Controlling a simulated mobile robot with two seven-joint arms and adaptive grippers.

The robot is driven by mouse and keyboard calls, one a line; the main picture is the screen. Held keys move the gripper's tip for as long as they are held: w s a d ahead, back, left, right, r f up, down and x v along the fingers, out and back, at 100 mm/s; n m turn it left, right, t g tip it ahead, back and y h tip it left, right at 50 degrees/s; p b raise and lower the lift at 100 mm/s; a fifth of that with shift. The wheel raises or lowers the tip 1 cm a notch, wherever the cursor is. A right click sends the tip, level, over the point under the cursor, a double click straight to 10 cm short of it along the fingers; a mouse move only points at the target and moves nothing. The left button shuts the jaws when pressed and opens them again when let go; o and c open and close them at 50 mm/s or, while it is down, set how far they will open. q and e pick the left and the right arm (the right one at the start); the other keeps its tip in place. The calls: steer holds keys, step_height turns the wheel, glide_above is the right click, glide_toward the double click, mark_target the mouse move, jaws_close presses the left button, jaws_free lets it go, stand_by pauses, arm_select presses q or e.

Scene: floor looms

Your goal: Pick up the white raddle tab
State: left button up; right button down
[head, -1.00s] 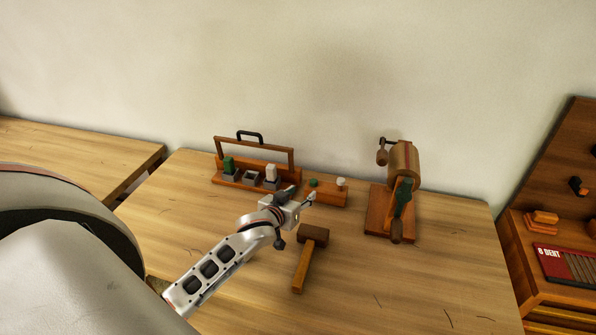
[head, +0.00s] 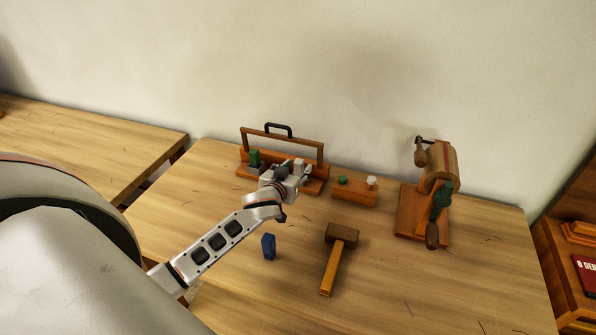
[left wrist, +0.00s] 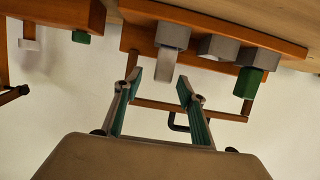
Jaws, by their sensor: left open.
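The white raddle tab (head: 299,164) stands in a grey holder at the right end of the wooden rack (head: 313,187), partly hidden by my gripper in the head view. In the left wrist view the white tab (left wrist: 165,66) hangs upside down in its grey holder (left wrist: 173,35). My left gripper (head: 284,170) is open and empty in front of the rack. In the wrist view its fingertips (left wrist: 160,86) appear on either side of the tab's free end; I cannot tell the depth. My right gripper is not in view.
A green tab (head: 254,158) stands at the rack's left end, and the middle holder (left wrist: 217,47) looks empty. A blue block (head: 268,247) and a mallet (head: 337,257) are on the table. A small block (head: 354,195) with green and white pegs and a winder (head: 411,212) are to the right.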

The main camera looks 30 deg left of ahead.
mark_target(297, 164)
arm_select(q)
steer(key=x, duration=0.4)
steer(key=shift+a, duration=0.3)
steer(key=shift+c, duration=0.3)
jaws_close()
steer(key=shift+r, duration=0.2)
